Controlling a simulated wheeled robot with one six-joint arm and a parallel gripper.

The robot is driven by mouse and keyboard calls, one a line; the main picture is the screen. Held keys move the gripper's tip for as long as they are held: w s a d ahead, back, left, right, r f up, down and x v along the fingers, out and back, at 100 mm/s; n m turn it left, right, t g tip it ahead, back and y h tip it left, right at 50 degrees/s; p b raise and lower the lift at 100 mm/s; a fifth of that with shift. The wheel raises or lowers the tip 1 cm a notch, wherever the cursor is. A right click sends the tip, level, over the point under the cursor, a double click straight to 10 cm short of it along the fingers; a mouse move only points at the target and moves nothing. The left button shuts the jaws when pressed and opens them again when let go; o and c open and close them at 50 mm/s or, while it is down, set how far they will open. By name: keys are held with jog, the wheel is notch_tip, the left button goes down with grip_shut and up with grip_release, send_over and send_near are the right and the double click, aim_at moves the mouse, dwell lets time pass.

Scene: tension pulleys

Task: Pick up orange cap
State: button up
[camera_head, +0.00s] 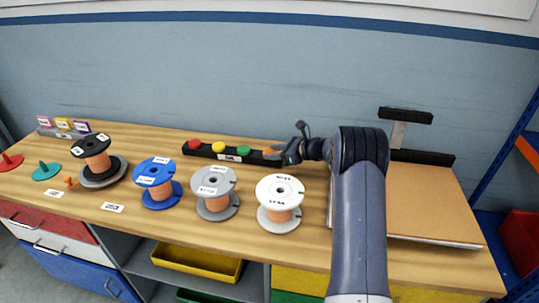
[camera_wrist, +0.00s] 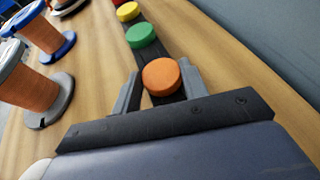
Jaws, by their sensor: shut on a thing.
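The orange cap (camera_wrist: 161,77) is a round disc between the two fingers of my gripper (camera_wrist: 160,88) in the wrist view. The fingers are shut on it, one at each side. In the head view the orange cap (camera_head: 271,151) is a small orange patch at the right end of the black rack (camera_head: 203,151), beside my gripper (camera_head: 284,154). The cap is at or just over the rack; I cannot tell whether it still touches it.
On the rack are a red cap (camera_head: 195,144), a yellow cap (camera_head: 219,147) and a green cap (camera_head: 243,150). Black, blue (camera_head: 153,172), grey (camera_head: 213,182) and white-topped (camera_head: 280,190) spools stand along the front. A brown board (camera_head: 430,200) lies at the right.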

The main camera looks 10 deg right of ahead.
jog(key=shift+c, duration=0.6)
notch_tip(320, 180, up, 10)
dwell(0.6)
